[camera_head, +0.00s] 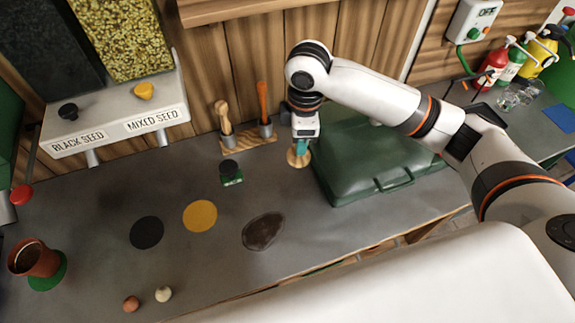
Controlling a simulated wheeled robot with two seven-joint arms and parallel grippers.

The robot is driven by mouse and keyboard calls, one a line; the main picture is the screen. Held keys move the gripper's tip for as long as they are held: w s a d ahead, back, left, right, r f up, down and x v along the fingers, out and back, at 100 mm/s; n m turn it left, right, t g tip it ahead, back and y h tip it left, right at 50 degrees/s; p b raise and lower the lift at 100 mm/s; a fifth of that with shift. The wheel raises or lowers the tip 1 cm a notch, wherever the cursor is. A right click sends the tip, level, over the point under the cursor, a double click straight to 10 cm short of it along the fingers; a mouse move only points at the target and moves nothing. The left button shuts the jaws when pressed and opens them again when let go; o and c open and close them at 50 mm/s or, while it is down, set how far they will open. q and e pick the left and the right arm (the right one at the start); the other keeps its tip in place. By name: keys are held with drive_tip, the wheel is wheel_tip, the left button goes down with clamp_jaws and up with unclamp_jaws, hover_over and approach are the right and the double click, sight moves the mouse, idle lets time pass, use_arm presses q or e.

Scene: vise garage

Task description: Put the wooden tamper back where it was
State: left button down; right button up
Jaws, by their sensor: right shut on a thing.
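My right gripper (302,144) points down over the counter, just left of the green lidded box. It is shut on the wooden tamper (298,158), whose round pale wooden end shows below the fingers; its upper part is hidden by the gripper. I cannot tell whether the tamper touches the counter. To the left, a wooden rack (247,142) stands against the back wall with metal cups. One cup holds a wooden-handled tool (223,112) and another an orange-handled tool (262,98). My left gripper is not in view.
The green box (370,160) stands close right of the gripper. A small green-and-black item (230,171) sits before the rack. Black (147,232), yellow (200,215) and brown (263,231) round patches lie in front.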

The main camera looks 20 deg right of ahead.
drive_tip(key=w+a+f+n+p, duration=0.15)
drive_tip(key=w+n, duration=0.35)
drive_tip(key=n, duration=0.7)
wheel_tip(320, 180, down, 9)
drive_tip(key=shift+a+f+p, duration=0.1)
drive_tip(key=shift+p, duration=1.1)
drive_tip(key=shift+f, duration=0.3)
drive_tip(key=shift+f, duration=0.15)
drive_tip(key=o, duration=0.9)
